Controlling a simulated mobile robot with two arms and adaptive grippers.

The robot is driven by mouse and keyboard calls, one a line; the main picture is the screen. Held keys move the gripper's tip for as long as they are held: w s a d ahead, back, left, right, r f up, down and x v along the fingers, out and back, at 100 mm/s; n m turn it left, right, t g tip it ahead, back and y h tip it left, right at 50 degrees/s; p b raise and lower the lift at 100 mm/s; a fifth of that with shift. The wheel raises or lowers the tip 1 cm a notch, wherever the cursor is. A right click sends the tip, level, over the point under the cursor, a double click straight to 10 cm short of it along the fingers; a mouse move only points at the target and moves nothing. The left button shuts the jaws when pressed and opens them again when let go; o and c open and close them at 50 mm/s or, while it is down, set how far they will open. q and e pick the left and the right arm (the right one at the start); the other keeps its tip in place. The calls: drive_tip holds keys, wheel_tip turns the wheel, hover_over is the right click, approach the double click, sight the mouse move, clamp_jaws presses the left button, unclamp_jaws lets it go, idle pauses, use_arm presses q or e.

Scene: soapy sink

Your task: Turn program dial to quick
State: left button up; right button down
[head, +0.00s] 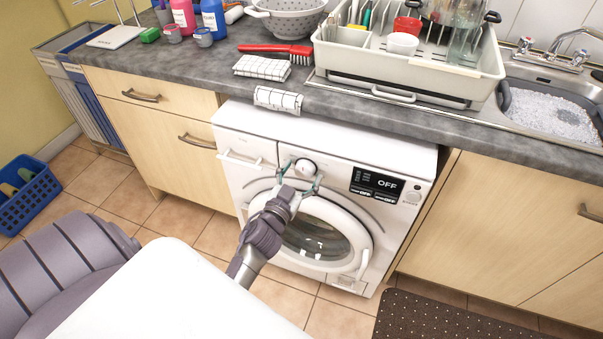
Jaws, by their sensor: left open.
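The white washing machine (230,180) stands under the grey worktop, with its round door shut. Its round program dial (306,167) is at the top middle of the front panel. The display (377,184) to the right of the dial reads OFF. My left gripper (302,179) is open at the dial, with one finger on each side of it. I cannot tell whether the fingers touch the dial. My right gripper is not in view.
A dish rack (480,87) and a foam-filled sink (550,113) are on the worktop at the right. A blue basket (28,195) and a dark mat (430,318) lie on the tiled floor.

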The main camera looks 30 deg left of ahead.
use_arm(q)
drive_tip(key=c, duration=1.2)
drive_tip(key=shift+o, duration=0.2)
